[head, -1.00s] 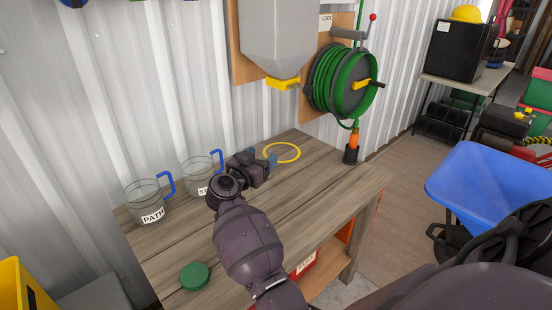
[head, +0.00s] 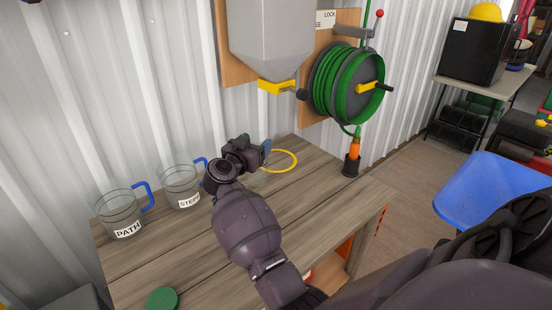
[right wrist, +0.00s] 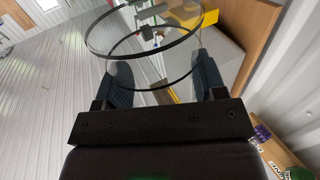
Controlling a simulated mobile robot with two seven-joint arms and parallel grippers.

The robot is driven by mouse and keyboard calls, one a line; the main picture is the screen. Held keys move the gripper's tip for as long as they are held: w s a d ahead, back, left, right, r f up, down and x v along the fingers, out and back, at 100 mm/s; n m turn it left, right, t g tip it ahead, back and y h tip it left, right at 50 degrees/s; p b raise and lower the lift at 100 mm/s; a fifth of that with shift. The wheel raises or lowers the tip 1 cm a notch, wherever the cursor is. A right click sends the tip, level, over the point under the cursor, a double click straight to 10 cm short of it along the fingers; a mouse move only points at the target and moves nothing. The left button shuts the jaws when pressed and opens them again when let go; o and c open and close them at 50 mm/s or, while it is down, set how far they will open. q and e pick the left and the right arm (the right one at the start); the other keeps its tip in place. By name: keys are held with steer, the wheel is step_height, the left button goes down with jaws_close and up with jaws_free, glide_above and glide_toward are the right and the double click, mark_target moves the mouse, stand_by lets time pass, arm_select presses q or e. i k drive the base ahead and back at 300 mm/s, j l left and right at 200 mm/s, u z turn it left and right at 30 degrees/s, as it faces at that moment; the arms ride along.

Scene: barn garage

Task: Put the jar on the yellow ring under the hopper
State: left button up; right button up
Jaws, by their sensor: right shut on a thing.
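A clear, see-through jar (right wrist: 146,60) with thin dark rims is between the fingers of my right gripper (right wrist: 163,82) in the right wrist view. In the head view my right gripper (head: 265,150) is shut on it over the bench, beside the yellow ring (head: 295,156), and covers the ring's left part. I cannot make out the jar in the head view, nor its height over the bench. The grey hopper (head: 272,42) with its yellow spout (head: 277,87) is on the wall above. The spout also shows in the right wrist view (right wrist: 210,18). My left gripper is out of view.
Clear jugs labelled PATH (head: 118,212) and STEPS (head: 180,188) stand left on the bench (head: 215,270). A green lid (head: 162,298) lies at the front. A green hose reel (head: 348,85) hangs right of the hopper, its orange-tipped nozzle (head: 352,158) in a black holder.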

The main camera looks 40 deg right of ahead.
mark_target(276, 160)
steer(key=l+u, duration=0.2)
steer(key=l, duration=0.7)
steer(key=l+u, duration=0.25)
steer(key=l, duration=0.7)
steer(key=k, duration=0.05)
